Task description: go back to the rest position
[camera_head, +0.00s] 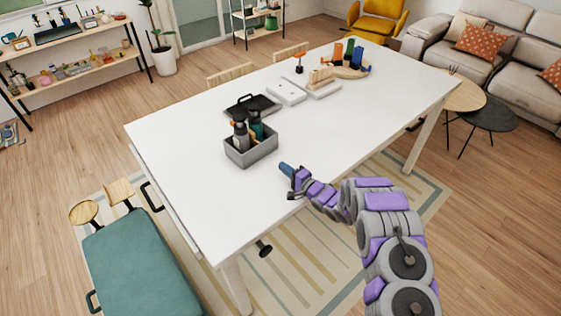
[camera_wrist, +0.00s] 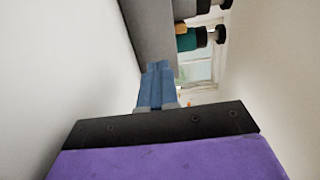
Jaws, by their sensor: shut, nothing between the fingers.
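My gripper (camera_head: 286,169) is at the near edge of the white table (camera_head: 205,133), a little above or at its top, to the right of the grey caddy. Its blue fingers are shut and empty. In the wrist view the shut fingers (camera_wrist: 155,88) point toward the side of the grey caddy (camera_wrist: 147,30). In the head view the grey caddy (camera_head: 252,154) stands on the table with bottles in it, apart from the fingers. My purple and grey arm reaches in from the lower right.
A black tray (camera_head: 252,106), white boards (camera_head: 287,92) and a round wooden board with coloured items (camera_head: 348,69) stand farther back on the table. A teal bench (camera_head: 143,262) is at the lower left. The table's right part is clear.

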